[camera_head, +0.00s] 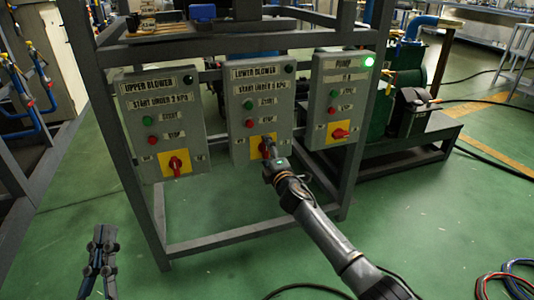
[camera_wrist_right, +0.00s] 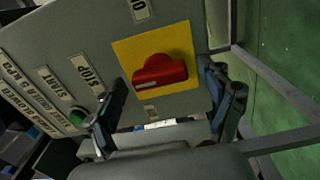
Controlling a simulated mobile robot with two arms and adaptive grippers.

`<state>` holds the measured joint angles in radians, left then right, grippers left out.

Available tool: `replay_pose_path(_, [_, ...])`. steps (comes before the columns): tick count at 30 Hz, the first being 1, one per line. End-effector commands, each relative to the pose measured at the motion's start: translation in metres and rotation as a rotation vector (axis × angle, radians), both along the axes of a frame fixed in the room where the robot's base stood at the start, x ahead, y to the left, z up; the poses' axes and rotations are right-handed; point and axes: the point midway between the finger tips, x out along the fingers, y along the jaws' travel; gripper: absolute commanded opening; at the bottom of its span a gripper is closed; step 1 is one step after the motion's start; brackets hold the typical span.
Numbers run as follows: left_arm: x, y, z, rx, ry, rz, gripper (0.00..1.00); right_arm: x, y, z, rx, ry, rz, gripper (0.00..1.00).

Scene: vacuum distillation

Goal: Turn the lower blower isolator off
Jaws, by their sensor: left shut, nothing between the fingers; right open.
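The lower blower box (camera_head: 275,95) is the middle of three grey boxes on the frame. Its isolator is a red knob (camera_wrist_right: 160,72) on a yellow plate (camera_wrist_right: 185,42), clear in the right wrist view. Its handle lies roughly left to right there, slightly tilted. In the head view my right gripper (camera_head: 268,152) largely covers it. My right gripper is open, with one finger on each side of the knob, apart from the handle; contact cannot be told. My left gripper (camera_head: 100,262) is shut and empty at the lower left, away from the boxes.
The upper blower box (camera_head: 165,105) is to the left, with its red handle upright. The pump box (camera_head: 343,75) is to the right, with a lit green lamp (camera_head: 369,61). A grey metal frame (camera_head: 245,235) surrounds the boxes. The green floor in front is mostly clear.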

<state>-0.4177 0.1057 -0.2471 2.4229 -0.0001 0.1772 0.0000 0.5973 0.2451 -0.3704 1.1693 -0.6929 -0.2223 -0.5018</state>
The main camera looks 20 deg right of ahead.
Motion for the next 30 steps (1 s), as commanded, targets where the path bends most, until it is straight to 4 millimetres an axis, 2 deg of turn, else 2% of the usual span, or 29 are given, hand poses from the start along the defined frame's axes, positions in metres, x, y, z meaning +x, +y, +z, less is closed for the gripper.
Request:
replay_pose_path(8, [0.0,0.0,0.001,-0.001,-0.002,-0.001,0.0,-0.012,-0.001,0.0,0.001,-0.002,0.0,0.81])
replay_pose_path(24, [0.0,0.0,0.0,0.0,-0.001,0.0,0.0,-0.102,-0.003,-0.001,0.0,0.001,0.001,0.81])
replay_pose_path(30, [0.0,0.0,0.0,0.0,-0.001,0.0,0.0,-0.118,-0.004,0.0,0.0,0.0,0.001,0.81])
